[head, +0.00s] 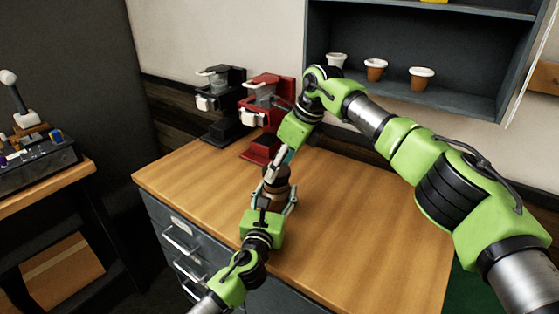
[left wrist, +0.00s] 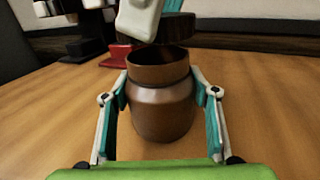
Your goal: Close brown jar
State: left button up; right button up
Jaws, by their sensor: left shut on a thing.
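The brown jar (left wrist: 162,100) stands upright on the wooden counter with its mouth open. It also shows in the head view (head: 276,190), partly hidden by my grippers. My left gripper (left wrist: 160,93) is shut around the jar's body, one finger on each side. A dark brown lid (left wrist: 178,29) is above the jar, slightly tilted and apart from the far rim. My right gripper (head: 277,170) comes down from above and holds the lid; a pale finger (left wrist: 139,18) of it shows against the lid's near side.
A red brewer (head: 268,115) and a black brewer (head: 222,105) stand at the back of the counter (head: 370,220). Several small pots, one of them here (head: 421,77), sit on the wall shelf. The counter's right side is clear.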

dwell(0.5)
jog(key=shift+f, duration=0.9)
jog(key=shift+f, duration=0.6)
pick_arm(q)
grip_shut()
pick_arm(e)
jog(key=m+t+h, duration=0.1)
jog(key=m, duration=0.2)
jog(key=shift+s+a+m, duration=0.1)
jog(key=shift+a+m, duration=0.05)
jog(key=shift+m, duration=0.15)
jog(key=m+h, duration=0.1)
jog(key=m, duration=0.2)
jog(key=m+t+h, duration=0.1)
jog(key=m, duration=0.2)
jog(key=a+m+h, duration=0.1)
jog(key=m, duration=0.3)
jog(key=shift+s+h, duration=0.1)
jog(key=shift+h, duration=0.3)
jog(key=m+h, duration=0.1)
jog(key=m, duration=0.2)
